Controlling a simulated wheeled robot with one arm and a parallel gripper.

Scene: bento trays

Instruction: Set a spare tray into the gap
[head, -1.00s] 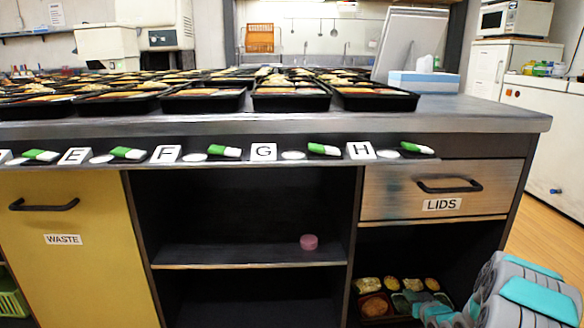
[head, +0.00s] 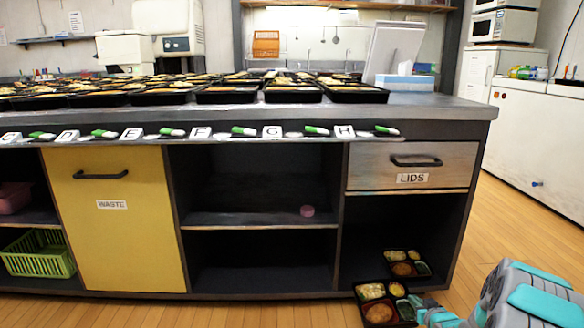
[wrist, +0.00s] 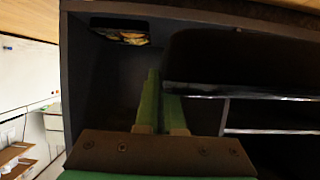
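A spare tray (head: 388,299), black with pale, brown and green food in compartments, is low in front of the open bay under the LIDS drawer. My gripper (head: 424,307) meets its right side. In the wrist view the green fingers (wrist: 161,88) are close together, and the dark body of the tray (wrist: 215,60) covers one fingertip, so they appear shut on its edge. A second filled tray (head: 411,262) stands inside the bay; it also shows in the wrist view (wrist: 120,38). Filled trays (head: 290,99) crowd the counter. I cannot make out a gap among them.
The counter's front edge (head: 440,113) carries letter cards and green-and-white markers. A yellow WASTE door (head: 115,240), open shelves with a pink round item (head: 307,210) and the LIDS drawer (head: 440,160) are below. A white-and-blue box (head: 404,84) stands on the counter. Wooden floor (head: 520,225) is clear at right.

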